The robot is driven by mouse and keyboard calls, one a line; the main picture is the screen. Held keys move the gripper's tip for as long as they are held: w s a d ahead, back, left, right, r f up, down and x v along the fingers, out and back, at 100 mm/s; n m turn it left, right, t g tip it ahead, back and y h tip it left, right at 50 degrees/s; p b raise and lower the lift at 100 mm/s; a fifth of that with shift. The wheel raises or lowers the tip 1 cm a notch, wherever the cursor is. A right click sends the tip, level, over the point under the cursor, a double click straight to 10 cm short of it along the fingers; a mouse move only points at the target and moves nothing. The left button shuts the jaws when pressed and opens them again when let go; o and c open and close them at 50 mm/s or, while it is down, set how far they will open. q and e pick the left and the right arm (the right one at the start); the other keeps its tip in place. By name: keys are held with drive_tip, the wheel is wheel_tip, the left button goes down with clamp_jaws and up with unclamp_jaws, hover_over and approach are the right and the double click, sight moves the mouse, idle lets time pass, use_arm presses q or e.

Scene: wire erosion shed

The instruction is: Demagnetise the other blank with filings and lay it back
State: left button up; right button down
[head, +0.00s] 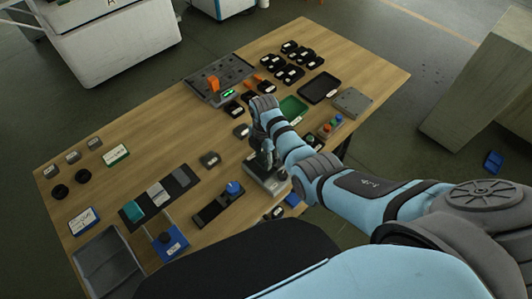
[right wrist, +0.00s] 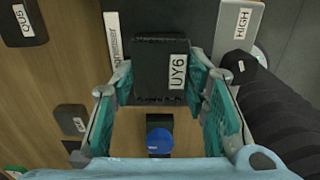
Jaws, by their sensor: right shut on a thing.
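My right gripper (head: 263,160) reaches in from the right in the head view, low over a grey device (head: 270,186) near the table's front edge. In the right wrist view its teal finger pads (right wrist: 172,80) are shut on a dark block labelled UY6 (right wrist: 152,62). The gripper hides most of the block in the head view. My left gripper is not in view.
A black stand with a blue knob (head: 233,188) is close to the gripper. Several black blocks (head: 290,75), a green tray (head: 293,109), a black tray (head: 319,87) and a button box (head: 330,127) lie farther back. The left middle of the table is mostly bare.

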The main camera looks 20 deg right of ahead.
sight(254, 170)
drive_tip(key=shift+s+a+r+p, duration=0.1)
drive_tip(key=shift+s+a+p, duration=0.1)
drive_tip(key=shift+a, duration=0.3)
drive_tip(key=shift+s+a+p, duration=0.1)
drive_tip(key=shift+a+p, duration=0.1)
drive_tip(key=shift+a, duration=0.3)
drive_tip(key=shift+a, duration=0.1)
drive_tip(key=shift+s+a+p, duration=0.25)
drive_tip(key=shift+a+p, duration=0.1)
drive_tip(key=shift+a, duration=0.25)
drive_tip(key=shift+s+a+p, duration=0.2)
drive_tip(key=shift+a+p, duration=0.1)
drive_tip(key=shift+a, duration=0.3)
wheel_tip(254, 170, up, 3)
drive_tip(key=p, duration=0.3)
drive_tip(key=shift+r, duration=2.25)
drive_tip(key=shift+b, duration=0.3)
